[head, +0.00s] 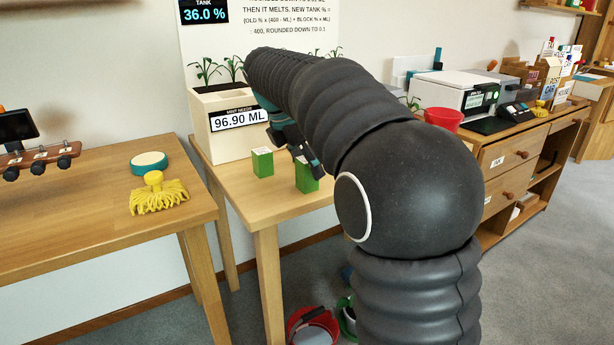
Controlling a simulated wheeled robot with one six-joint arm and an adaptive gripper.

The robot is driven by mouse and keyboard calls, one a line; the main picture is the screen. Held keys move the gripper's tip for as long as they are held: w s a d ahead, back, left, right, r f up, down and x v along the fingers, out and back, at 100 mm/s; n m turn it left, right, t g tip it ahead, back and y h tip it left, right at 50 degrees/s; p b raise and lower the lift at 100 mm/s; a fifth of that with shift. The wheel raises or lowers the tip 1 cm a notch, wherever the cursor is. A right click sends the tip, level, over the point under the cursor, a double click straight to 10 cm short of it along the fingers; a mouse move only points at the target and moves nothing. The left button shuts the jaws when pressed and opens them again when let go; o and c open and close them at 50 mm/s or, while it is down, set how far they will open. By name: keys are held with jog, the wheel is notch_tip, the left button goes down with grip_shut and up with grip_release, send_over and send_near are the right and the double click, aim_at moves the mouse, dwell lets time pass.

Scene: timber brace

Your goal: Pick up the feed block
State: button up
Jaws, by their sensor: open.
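Two small green blocks with pale tops stand on the middle wooden table. The left green block (262,162) stands clear of my gripper. The right green block (305,181) is directly below my gripper (306,160), and its top is partly hidden by the fingers. My gripper is open and points down at this block. I cannot tell whether the fingertips are beside the block or just above it. I cannot read any label that marks one as the feed block.
A wall board shows TANK 36.0 %. A red bowl (443,118) and printer are at right. Buckets (312,325) stand on the floor.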

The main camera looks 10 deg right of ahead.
jog(key=c, duration=1.3)
jog(key=shift+r, duration=0.1)
